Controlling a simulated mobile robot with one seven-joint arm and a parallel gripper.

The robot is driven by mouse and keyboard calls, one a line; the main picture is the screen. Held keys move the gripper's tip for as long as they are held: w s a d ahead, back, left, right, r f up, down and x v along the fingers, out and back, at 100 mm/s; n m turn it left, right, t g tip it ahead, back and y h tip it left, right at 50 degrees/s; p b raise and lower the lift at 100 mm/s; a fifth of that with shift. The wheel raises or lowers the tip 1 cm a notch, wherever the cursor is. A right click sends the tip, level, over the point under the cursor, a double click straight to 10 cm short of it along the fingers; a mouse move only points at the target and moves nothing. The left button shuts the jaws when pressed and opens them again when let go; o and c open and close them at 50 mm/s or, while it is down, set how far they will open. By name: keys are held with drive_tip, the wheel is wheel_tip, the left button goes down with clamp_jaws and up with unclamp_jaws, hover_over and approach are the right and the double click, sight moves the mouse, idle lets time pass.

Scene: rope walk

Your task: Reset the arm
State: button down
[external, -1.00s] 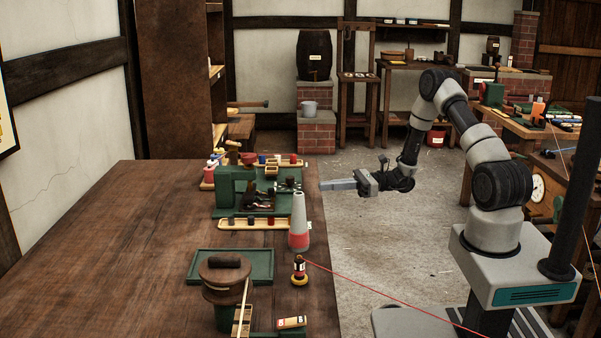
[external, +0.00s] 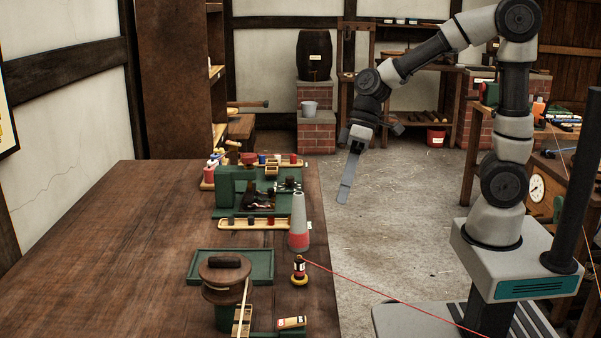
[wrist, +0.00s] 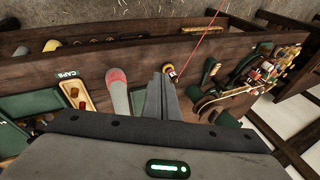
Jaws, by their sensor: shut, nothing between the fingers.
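My gripper (external: 344,190) is shut and empty in the external view. It points down and slightly left, above the open floor to the right of the long wooden table (external: 110,240). My arm is raised and bent, with its elbow high at the upper right. In the wrist view my gripper (wrist: 160,95) shows its two fingers together, with the table below and beyond them.
A grey and red cone (external: 299,225) and a small spool (external: 299,272) stand near the table's right edge. A red line (external: 390,297) runs from the spool towards my base. A green machine (external: 232,188) stands farther back. The floor between is clear.

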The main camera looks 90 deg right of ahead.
drive_tip(key=s+a+r+n+t+h, duration=0.1)
drive_tip(key=a+r+n+h, duration=0.15)
drive_tip(key=r+n, duration=0.3)
drive_tip(key=s+m+t+h+b, duration=0.15)
drive_tip(key=s+m, duration=0.25)
drive_tip(key=s, duration=0.7)
wheel_tip(320, 180, up, 21)
drive_tip(key=p, duration=2)
drive_tip(key=shift+s, duration=0.3)
wheel_tip(320, 180, down, 28)
drive_tip(key=b, duration=2.8)
drive_tip(key=shift+f, duration=0.25)
